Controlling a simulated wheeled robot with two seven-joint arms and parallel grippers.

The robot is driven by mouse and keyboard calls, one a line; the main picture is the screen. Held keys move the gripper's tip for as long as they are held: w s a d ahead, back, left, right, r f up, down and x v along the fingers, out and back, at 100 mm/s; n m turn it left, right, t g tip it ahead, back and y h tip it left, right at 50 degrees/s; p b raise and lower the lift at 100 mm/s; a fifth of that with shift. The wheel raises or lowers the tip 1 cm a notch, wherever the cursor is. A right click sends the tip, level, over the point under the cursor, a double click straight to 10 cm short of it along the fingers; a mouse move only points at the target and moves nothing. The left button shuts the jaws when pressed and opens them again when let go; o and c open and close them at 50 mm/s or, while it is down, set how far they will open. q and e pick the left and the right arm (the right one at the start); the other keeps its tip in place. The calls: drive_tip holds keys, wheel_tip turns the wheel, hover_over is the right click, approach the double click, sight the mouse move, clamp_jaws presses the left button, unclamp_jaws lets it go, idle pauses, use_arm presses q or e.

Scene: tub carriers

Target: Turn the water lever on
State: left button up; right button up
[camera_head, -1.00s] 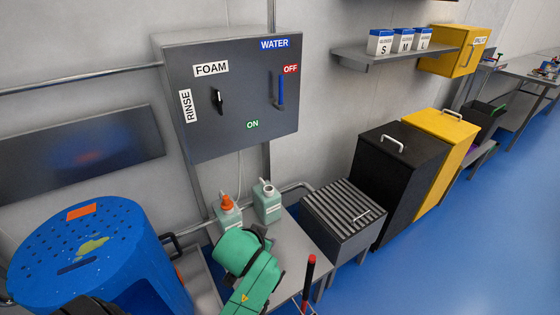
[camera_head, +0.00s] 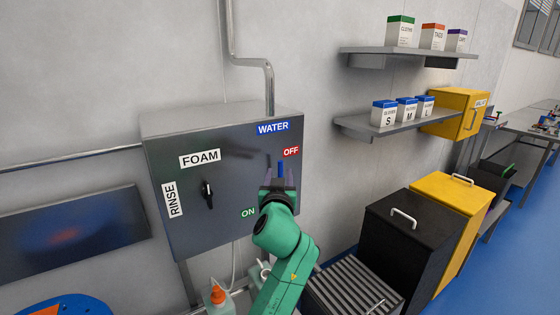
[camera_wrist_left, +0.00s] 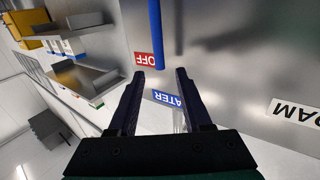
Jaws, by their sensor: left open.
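The blue water lever (camera_head: 281,170) is on the grey control box (camera_head: 225,228), upright, its upper end beside the red OFF label (camera_head: 291,152). The green ON label (camera_head: 249,212) is lower left of it. My left gripper (camera_head: 279,172) is open in front of the lever and hides its lower part. In the left wrist view the lever (camera_wrist_left: 156,35) runs down from the top edge, ending just beyond the gap between the open fingertips (camera_wrist_left: 160,73). I cannot tell whether they touch it. My right gripper is not in view.
A black selector knob (camera_head: 208,195) sits left on the box between the FOAM and RINSE labels. Bottles, one with an orange cap (camera_head: 217,294), stand below. Shelves (camera_head: 385,124), a black bin (camera_head: 410,245) and a yellow bin (camera_head: 455,205) are to the right.

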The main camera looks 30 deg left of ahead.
sight(280, 167)
use_arm(q)
drive_tip(key=x, duration=0.3)
drive_tip(key=p+x, duration=0.1)
drive_tip(key=x, duration=0.1)
drive_tip(key=shift+w+a+f, duration=0.15)
drive_tip(key=shift+w+f, duration=0.2)
drive_tip(key=shift+s+r, duration=0.2)
drive_tip(key=shift+s, duration=0.15)
drive_tip(key=c, duration=0.4)
clamp_jaws()
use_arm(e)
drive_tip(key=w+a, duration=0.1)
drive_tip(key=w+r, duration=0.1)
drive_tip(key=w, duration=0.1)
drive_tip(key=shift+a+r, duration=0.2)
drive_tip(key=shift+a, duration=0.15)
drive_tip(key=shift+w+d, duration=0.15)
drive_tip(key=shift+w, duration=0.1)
